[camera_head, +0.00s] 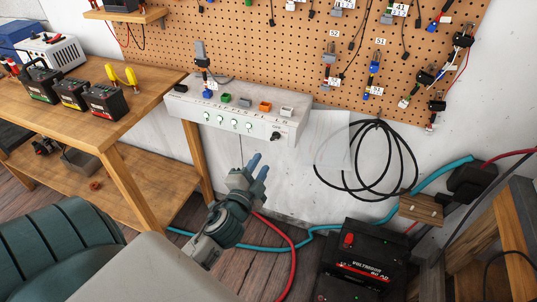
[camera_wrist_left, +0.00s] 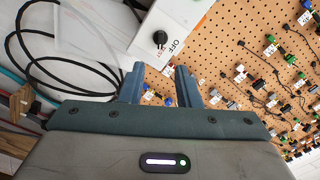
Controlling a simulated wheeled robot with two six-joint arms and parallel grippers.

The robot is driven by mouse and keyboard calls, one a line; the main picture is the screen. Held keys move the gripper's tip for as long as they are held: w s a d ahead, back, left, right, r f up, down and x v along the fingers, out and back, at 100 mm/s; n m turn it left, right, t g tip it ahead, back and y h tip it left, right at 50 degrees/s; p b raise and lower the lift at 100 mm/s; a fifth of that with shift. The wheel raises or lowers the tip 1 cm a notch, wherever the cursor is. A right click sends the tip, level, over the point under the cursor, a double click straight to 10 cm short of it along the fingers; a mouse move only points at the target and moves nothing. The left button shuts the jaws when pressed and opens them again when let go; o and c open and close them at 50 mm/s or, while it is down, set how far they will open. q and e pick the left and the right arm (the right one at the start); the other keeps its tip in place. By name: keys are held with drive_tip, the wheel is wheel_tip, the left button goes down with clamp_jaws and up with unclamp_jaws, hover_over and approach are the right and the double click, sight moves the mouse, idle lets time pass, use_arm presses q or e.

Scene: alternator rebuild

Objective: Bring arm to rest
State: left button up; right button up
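My left gripper (camera_head: 259,167) is in the middle of the head view, with its blue fingers pointing up in front of the white wall. In the left wrist view, the two blue fingers (camera_wrist_left: 160,82) stand apart with nothing between them, so the gripper is open and empty. It is below the white control box (camera_head: 238,115) in the picture and does not appear to touch anything. My right gripper is in neither view.
A wooden workbench (camera_head: 140,75) with several batteries is at the left. The pegboard (camera_head: 290,45) holds connectors. Coiled black cable (camera_head: 391,170) hangs on the wall. A large black battery (camera_head: 365,260) and blue and red hoses lie at lower right.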

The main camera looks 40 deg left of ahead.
use_arm(q)
drive_tip(key=s+a+f+n+g+h+p, duration=0.15)
drive_tip(key=s+f+g, duration=0.3)
drive_tip(key=f, duration=1.35)
drive_tip(key=s+f+n+g+y, duration=0.1)
drive_tip(key=s+f+n+g, duration=0.3)
drive_tip(key=f, duration=1.4)
drive_tip(key=s+d+f+n+g+h, duration=0.1)
drive_tip(key=s+f+g, duration=0.3)
drive_tip(key=s+f, duration=0.6)
drive_tip(key=s+d+f+n+g+h+p, duration=0.1)
drive_tip(key=s+d+f+n+g, duration=0.1)
drive_tip(key=s+f, duration=0.7)
drive_tip(key=s+d+g, duration=0.1)
drive_tip(key=s, duration=0.4)
drive_tip(key=shift+d+f+g+h, duration=0.15)
drive_tip(key=shift+f+g+h, duration=0.2)
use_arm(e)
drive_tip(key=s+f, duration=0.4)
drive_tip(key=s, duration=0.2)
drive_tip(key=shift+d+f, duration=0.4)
use_arm(q)
drive_tip(key=shift+n, duration=0.25)
